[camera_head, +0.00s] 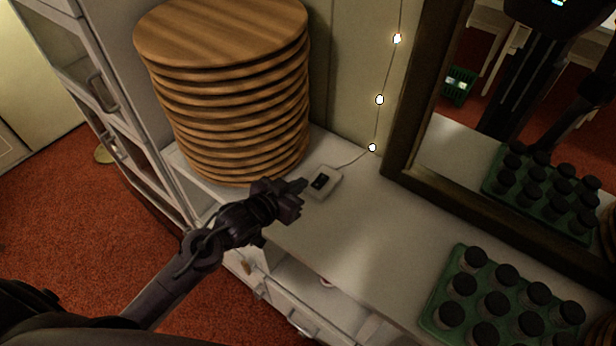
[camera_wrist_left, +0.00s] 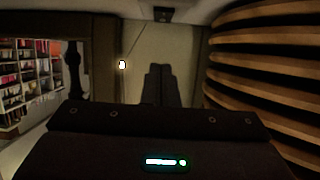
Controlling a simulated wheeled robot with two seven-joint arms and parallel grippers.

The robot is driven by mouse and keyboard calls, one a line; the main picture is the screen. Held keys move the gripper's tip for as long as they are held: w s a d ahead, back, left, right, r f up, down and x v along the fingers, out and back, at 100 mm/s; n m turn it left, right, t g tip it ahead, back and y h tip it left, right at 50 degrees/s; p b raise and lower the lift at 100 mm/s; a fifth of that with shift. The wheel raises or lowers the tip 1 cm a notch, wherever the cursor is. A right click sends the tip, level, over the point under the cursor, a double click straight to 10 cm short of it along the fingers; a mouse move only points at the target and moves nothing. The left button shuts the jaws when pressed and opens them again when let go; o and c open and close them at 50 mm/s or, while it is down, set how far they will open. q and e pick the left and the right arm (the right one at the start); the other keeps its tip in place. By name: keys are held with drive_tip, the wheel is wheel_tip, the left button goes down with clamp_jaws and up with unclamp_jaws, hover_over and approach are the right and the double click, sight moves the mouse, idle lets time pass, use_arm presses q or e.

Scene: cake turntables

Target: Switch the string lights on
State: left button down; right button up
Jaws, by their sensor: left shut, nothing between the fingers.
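The string lights hang down the wall beside the mirror; their bulbs (camera_head: 379,99) glow white. One lit bulb (camera_wrist_left: 122,64) also shows in the left wrist view. A thin cord runs from the lowest bulb to a small white switch box (camera_head: 332,178) with a black rocker, lying on the cabinet top. My left gripper (camera_head: 302,185) is shut and empty, its tips right beside the rocker; I cannot tell whether they touch it. Its closed fingers (camera_wrist_left: 160,85) show in the left wrist view. My right gripper is out of view.
A tall stack of round wooden boards (camera_head: 220,35) stands close behind my left gripper. A framed mirror (camera_head: 410,150) leans at the right. A green tray (camera_head: 436,309) of dark-capped jars sits at the lower right. The cabinet top (camera_head: 350,230) between is clear.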

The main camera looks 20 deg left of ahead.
use_arm(q)
drive_tip(key=s, duration=0.1)
drive_tip(key=s+a, duration=0.1)
drive_tip(key=s, duration=0.1)
drive_tip(key=s+a, duration=0.1)
drive_tip(key=shift+s+r, duration=0.3)
drive_tip(key=shift+s, duration=0.05)
idle(0.3)
